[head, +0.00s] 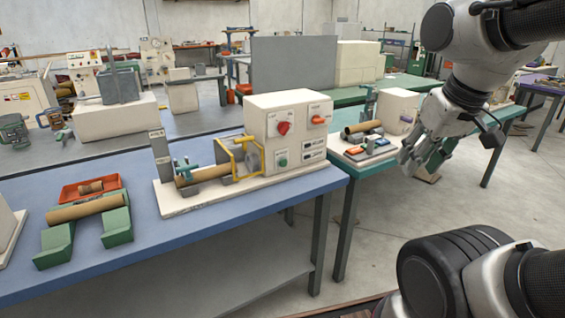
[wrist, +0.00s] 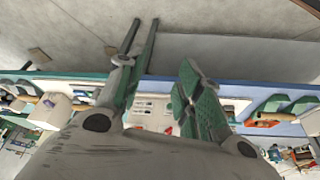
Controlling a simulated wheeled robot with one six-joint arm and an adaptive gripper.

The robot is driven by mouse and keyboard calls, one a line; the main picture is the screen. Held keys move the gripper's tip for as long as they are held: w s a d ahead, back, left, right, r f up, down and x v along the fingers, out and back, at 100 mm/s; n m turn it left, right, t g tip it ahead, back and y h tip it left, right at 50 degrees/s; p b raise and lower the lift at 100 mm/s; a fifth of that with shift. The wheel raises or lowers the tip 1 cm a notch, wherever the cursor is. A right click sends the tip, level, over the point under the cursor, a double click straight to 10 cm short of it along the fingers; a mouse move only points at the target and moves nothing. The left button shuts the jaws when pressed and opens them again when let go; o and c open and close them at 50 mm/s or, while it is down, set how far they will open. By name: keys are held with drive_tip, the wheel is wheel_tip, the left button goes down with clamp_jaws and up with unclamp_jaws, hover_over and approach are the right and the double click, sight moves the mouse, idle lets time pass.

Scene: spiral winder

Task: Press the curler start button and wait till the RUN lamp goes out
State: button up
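A white machine box (head: 290,110) stands on the blue table. Its front has a red rotary knob (head: 284,128), an orange-red switch (head: 319,119), a green button (head: 282,162) and small dark label plates (head: 314,148). The labels are too small to read, and I cannot tell which lamp is RUN or whether one is lit. A yellow guard frame (head: 235,160) and a brown tube (head: 203,174) are left of the box. My gripper (head: 418,158) hangs right of it, apart from it. In the wrist view its fingers (wrist: 157,75) are spread with nothing between them; the machine (wrist: 152,108) shows upside down beyond.
A smaller white unit (head: 398,108) with a tube and orange and blue parts (head: 368,150) sits on the green table, close to my gripper. A tube on green cradles (head: 85,209) and an orange tray (head: 92,187) lie at left. Floor is open at right.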

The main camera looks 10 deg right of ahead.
drive_tip(key=shift+f, duration=0.1)
drive_tip(key=c, duration=0.4)
drive_tip(key=shift+w+f, duration=0.1)
drive_tip(key=shift+f, duration=0.2)
clamp_jaws()
drive_tip(key=w+a+f+m, duration=0.15)
drive_tip(key=w+f, duration=0.45)
drive_tip(key=f, duration=0.7)
drive_tip(key=w+a+f+m+y, duration=0.15)
drive_tip(key=w+f, duration=0.45)
drive_tip(key=f, duration=0.8)
drive_tip(key=w+a+f+m, duration=0.15)
drive_tip(key=w+f, duration=0.45)
drive_tip(key=f, duration=0.7)
drive_tip(key=w+a+r+m+t+y, duration=0.2)
drive_tip(key=w+a+m+t, duration=0.25)
drive_tip(key=w+t, duration=0.2)
drive_tip(key=w+r+m+t+y, duration=0.1)
drive_tip(key=w+r+m+t, duration=0.1)
drive_tip(key=r, duration=0.5)
drive_tip(key=w+r+m+t+y, duration=0.1)
drive_tip(key=w+r+m+t, duration=0.2)
drive_tip(key=r, duration=0.4)
drive_tip(key=shift+w+t, duration=0.45)
drive_tip(key=shift+t, duration=0.3)
